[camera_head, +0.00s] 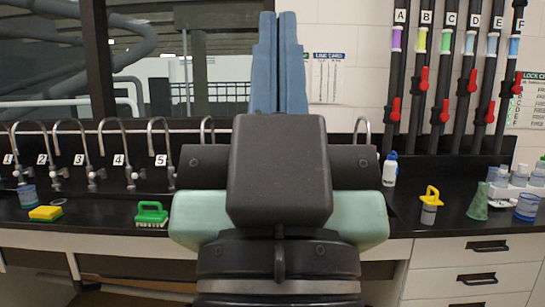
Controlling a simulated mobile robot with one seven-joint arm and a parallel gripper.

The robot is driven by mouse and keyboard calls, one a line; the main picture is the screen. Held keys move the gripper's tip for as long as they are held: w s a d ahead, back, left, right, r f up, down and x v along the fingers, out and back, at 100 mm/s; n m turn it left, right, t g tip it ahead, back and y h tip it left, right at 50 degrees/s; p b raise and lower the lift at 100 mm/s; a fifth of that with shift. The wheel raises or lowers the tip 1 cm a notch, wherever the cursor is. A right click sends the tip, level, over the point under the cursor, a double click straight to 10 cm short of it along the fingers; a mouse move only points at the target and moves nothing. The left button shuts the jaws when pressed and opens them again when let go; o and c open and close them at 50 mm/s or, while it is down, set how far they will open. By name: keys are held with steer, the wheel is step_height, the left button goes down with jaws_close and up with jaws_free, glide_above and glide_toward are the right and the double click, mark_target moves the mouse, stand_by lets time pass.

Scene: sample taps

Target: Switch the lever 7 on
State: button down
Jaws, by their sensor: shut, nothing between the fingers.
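A row of curved metal taps runs along the back of the black counter. Labels 1 to 5 show at the left, with tap 5 (160,150) nearest my arm. An unlabelled tap spout (207,128) rises just left of my arm, and another tap spout (362,130) shows to its right. No label 7 is visible; my arm covers the middle of the row, so I cannot tell where lever 7 is. My gripper (278,14) points up, with its blue fingers together and empty, in front of the window and wall.
Black pipes (443,75) labelled A to F, with red levers, stand at the right.

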step_height(320, 180, up, 14)
steer(key=p, duration=1.1)
steer(key=shift+p, duration=0.3)
